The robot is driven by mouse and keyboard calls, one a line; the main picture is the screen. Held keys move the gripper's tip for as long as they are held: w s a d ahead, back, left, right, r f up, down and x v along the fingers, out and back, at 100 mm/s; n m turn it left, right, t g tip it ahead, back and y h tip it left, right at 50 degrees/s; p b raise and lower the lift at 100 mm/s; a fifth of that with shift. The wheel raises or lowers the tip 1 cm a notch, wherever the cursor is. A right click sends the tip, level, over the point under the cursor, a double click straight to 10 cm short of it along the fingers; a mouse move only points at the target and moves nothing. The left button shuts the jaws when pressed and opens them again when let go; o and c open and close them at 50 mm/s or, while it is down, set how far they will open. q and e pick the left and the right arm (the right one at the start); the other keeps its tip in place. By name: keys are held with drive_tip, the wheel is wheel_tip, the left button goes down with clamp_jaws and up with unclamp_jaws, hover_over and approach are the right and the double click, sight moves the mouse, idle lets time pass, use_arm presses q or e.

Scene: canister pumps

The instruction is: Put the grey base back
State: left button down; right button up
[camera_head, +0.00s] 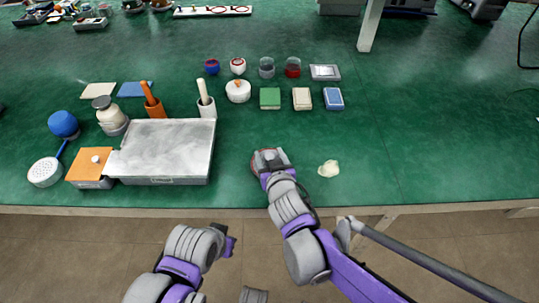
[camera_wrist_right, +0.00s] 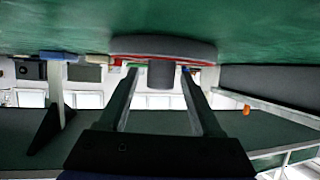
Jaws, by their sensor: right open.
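A round grey base with a red ring (camera_wrist_right: 195,50) lies on the green table in the right wrist view, which appears upside down. A short grey stub (camera_wrist_right: 161,74) sticks out of its middle. In the head view a reddish-grey round piece (camera_head: 257,161) shows at the front of the table, partly hidden by my right gripper (camera_head: 268,160). In the wrist view the right gripper's (camera_wrist_right: 160,85) two fingers are apart, with the stub between their tips; I cannot tell whether they touch it. My left arm's end (camera_head: 230,245) hangs in front of the table edge; its fingers are not clear.
A grey tray (camera_head: 165,179) and an orange-topped box (camera_head: 82,165) stand to the left. A pale lump (camera_head: 328,168) lies just right of my right gripper. Small jars and blocks, including a green block (camera_head: 270,98), stand behind. The table's right side is clear.

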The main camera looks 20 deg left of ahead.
drive_tip(key=shift+r, duration=0.25)
drive_tip(key=p+v, duration=0.4)
drive_tip(key=v, duration=0.8)
drive_tip(key=d, duration=0.2)
drive_tip(key=d+f+m+h, duration=0.1)
drive_tip(key=d, duration=0.1)
drive_tip(key=d+h, duration=0.1)
drive_tip(key=d, duration=0.1)
drive_tip(key=shift+w+d+f+g, duration=0.25)
drive_tip(key=shift+d+f+g, duration=0.05)
drive_tip(key=shift+d, duration=0.05)
drive_tip(key=s+d+f+m+g+h, duration=0.2)
drive_tip(key=s+d, duration=0.4)
drive_tip(key=d, duration=0.3)
drive_tip(key=s+d+f+m+g+h, duration=0.2)
drive_tip(key=s+d+f+g, duration=0.2)
drive_tip(key=s+d, duration=0.3)
drive_tip(key=d, duration=0.2)
drive_tip(key=shift+s+d+g, duration=0.2)
drive_tip(key=shift+d+g, duration=0.2)
drive_tip(key=shift+r, duration=0.1)
